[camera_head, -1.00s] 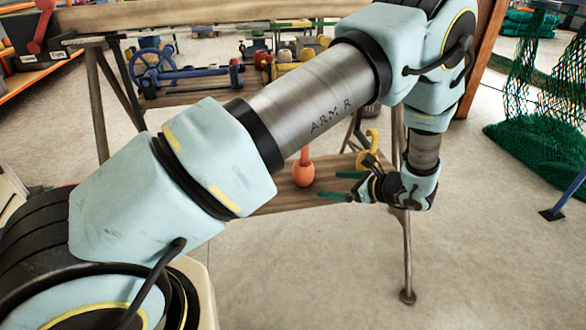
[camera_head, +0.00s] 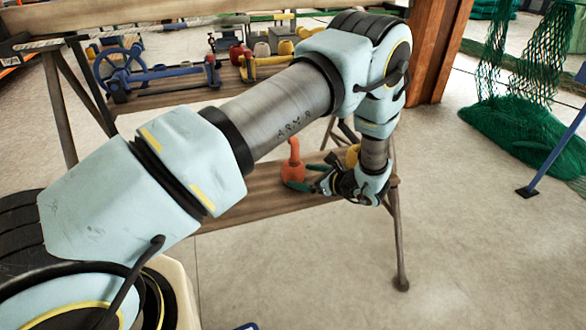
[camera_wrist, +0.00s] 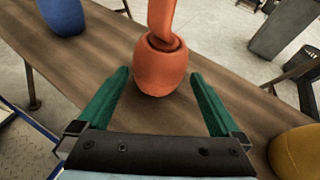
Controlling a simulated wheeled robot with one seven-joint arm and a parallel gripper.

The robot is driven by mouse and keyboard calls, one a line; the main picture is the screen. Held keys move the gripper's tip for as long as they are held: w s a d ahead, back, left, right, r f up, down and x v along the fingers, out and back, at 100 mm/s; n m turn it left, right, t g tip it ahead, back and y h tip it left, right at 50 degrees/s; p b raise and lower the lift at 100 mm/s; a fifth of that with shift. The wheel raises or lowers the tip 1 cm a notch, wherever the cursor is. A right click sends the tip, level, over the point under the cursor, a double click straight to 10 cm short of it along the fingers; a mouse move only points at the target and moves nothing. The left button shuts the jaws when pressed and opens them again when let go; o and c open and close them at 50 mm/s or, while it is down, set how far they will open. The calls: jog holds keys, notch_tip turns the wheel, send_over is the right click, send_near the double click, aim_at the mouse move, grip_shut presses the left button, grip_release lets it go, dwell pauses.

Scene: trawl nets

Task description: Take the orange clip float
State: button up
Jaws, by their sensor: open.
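The orange clip float (camera_head: 293,170) stands upright on a wooden bench plank (camera_head: 245,205), with a round body and a narrower orange upper part. In the wrist view the float (camera_wrist: 160,70) is ahead of my gripper (camera_wrist: 163,92), between its two green fingertips. The fingers are apart, with visible space on both sides of the float. In the head view my gripper (camera_head: 307,186) is low at the float's right side, and a green finger partly covers the float's lower part.
In the wrist view a blue float (camera_wrist: 63,15) is at the upper left of the plank and a yellow float (camera_wrist: 297,152) at the lower right. Behind stands a higher shelf with tools (camera_head: 155,75). Green nets (camera_head: 515,130) hang at the right. Open floor lies in front.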

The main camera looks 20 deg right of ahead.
aim_at(295, 173)
jog(key=shift+p+x, duration=0.4)
jog(key=shift+x, duration=1.5)
jog(key=shift+a+r, duration=0.1)
jog(key=c, duration=1.1)
